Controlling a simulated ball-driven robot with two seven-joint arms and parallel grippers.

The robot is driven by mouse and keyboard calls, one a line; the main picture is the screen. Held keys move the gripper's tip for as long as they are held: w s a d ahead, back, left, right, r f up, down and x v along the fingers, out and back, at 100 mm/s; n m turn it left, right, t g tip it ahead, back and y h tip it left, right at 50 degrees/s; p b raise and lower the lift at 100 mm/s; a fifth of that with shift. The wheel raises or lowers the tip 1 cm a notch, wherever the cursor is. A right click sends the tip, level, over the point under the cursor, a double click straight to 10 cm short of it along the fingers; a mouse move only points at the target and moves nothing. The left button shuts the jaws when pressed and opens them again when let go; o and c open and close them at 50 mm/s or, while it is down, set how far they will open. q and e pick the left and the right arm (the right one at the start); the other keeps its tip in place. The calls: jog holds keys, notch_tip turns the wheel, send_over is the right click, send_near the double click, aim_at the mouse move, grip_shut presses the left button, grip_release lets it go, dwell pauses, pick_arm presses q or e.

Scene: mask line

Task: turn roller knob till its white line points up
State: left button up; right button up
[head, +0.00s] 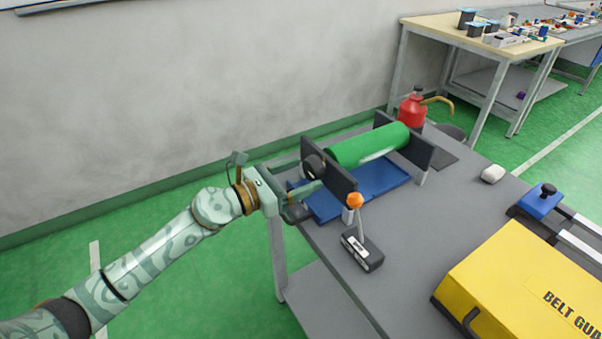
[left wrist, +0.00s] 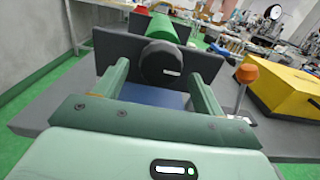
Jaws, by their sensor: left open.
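The dark round roller knob (head: 313,167) sits on the near end plate of the green roller (head: 370,146). It also shows face-on in the left wrist view (left wrist: 158,60). Its short white line (left wrist: 172,74) lies nearly level, low and right of the face's middle, so it does not point up. My left gripper (head: 308,174) is open, with one finger on each side of the knob. In the left wrist view a gap shows between each finger and the knob. My right gripper is not in view.
A blue tray (head: 376,180) lies under the roller between two dark end plates. A lever box with an orange ball (head: 355,200) stands close to my left gripper. A red oil can (head: 411,111) is behind. A yellow belt guard (head: 520,285) fills the right front.

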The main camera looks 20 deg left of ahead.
pick_arm(q)
jog(key=shift+w+d, duration=0.25)
jog(key=shift+w, duration=0.05)
jog(key=c, duration=1)
jog(key=shift+o, duration=0.2)
jog(key=shift+n, duration=0.3)
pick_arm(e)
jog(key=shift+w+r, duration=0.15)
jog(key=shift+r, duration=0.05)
